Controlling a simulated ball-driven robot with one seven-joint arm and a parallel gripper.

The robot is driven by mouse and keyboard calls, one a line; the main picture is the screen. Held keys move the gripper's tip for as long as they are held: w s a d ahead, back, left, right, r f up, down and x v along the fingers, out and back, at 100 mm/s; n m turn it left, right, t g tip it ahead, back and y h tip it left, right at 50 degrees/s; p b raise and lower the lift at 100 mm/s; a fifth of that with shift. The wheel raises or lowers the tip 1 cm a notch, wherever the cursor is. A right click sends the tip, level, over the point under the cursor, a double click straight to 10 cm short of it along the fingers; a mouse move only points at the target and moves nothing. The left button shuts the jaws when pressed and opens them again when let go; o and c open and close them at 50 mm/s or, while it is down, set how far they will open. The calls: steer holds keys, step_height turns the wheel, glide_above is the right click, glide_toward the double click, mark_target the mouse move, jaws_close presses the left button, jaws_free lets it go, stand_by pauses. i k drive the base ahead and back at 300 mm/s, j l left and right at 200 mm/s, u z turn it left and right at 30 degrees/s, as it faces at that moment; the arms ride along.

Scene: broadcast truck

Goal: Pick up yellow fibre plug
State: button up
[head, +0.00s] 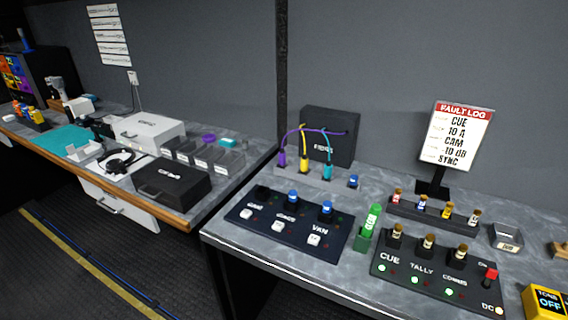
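The yellow fibre plug (304,164) stands upright at the back of the right bench in the head view. It is the middle one of three plugs in a row on a pale strip (318,178). A purple plug (282,159) is on its left and a teal plug (327,171) on its right. A yellow cable arcs from its top toward the teal plug, and a purple cable passes close above. My gripper is not in view.
A dark box (332,133) stands right behind the plugs. A dark button panel (290,223) lies in front, with a small blue-topped piece (353,181) to the right. A green bottle-like item (372,218) and a second panel (437,272) are further right.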

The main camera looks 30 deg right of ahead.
mark_target(304, 160)
steer(key=i+j, duration=0.35)
steer(key=j, duration=0.15)
steer(key=i+j, duration=0.7)
steer(key=j, duration=0.25)
steer(key=i+j, duration=0.35)
steer(key=i+j+z, duration=0.15)
steer(key=j+z, duration=0.2)
steer(key=i+j+z, duration=0.15)
steer(key=j+z, duration=0.2)
steer(key=i+j+z, duration=0.1)
steer(key=j+z, duration=0.2)
steer(key=j, duration=0.1)
